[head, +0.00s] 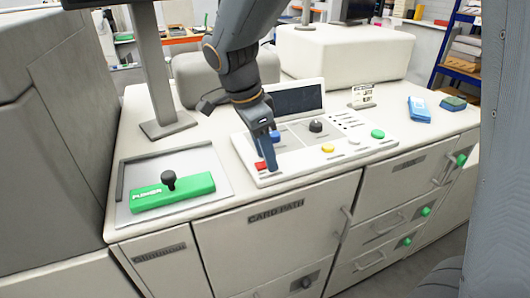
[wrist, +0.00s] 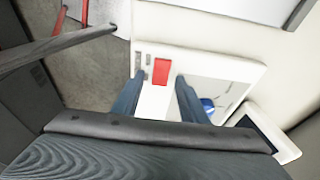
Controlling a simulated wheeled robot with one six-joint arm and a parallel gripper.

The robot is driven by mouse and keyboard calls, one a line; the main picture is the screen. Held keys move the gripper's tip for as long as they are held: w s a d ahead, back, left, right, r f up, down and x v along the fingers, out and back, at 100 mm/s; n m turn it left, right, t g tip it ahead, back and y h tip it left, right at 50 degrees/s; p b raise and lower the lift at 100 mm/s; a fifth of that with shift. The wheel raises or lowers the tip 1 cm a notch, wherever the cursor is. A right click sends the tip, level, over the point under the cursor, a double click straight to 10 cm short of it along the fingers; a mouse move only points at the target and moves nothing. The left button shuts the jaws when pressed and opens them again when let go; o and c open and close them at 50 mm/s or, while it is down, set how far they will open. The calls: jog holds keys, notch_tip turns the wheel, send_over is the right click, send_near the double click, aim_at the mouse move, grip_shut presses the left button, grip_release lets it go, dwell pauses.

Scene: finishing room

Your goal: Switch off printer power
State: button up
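The control panel (head: 335,148) is a pale raised console with a dark screen (head: 297,98) at its back. A red rocker-like switch (head: 260,166) sits at its front left corner; it also shows in the wrist view (wrist: 161,72). My gripper (head: 270,160) points down at this corner, its fingertips close beside the red switch. In the wrist view my gripper (wrist: 159,95) has its two fingers apart, with the red switch between and just beyond them. Nothing is held. I cannot tell whether the fingers touch the panel, nor which position the switch is in.
The panel also has a blue button (head: 275,135), a black knob (head: 316,126), a yellow button (head: 327,148) and a green button (head: 378,134). Left is a green bar (head: 173,193) with a black knob. A monitor stand (head: 168,124) rises behind. Blue packets (head: 419,109) lie right.

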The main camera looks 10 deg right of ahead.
aim_at(257, 165)
jog(key=b+v, duration=0.2)
jog(key=v, duration=0.5)
jog(key=shift+a+r, duration=0.15)
jog(key=shift+r, duration=0.25)
